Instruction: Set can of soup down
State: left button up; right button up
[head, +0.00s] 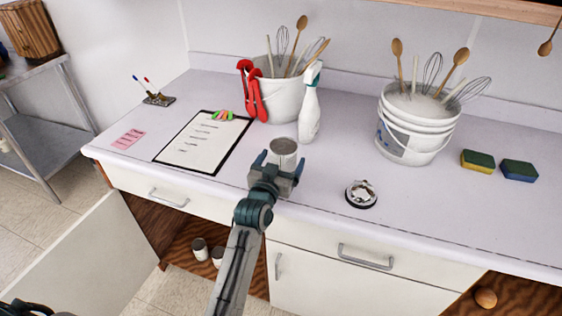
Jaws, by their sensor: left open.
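The can of soup (284,147) is a small pale grey can with a round top. It appears upright on the white counter (330,240), near the front edge. My left gripper (281,166) reaches in from the front and is open, with its two blue fingertips on either side of the can. The can's lower part is hidden behind the gripper, so I cannot tell whether the fingers touch it. My right gripper is not in view.
A clipboard (204,142) lies left of the can. A spray bottle (310,110) and a utensil bucket (284,98) stand behind it. A small dark-rimmed dish (361,194) is to the right. More cans (199,249) sit in the open cabinet below.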

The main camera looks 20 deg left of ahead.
pick_arm(q)
jog(key=shift+r, duration=0.15)
jog(key=shift+s, duration=0.25)
jog(key=s+b, duration=0.2)
jog(key=s, duration=0.9)
jog(key=shift+s+a, duration=0.15)
jog(key=shift+s, duration=0.1)
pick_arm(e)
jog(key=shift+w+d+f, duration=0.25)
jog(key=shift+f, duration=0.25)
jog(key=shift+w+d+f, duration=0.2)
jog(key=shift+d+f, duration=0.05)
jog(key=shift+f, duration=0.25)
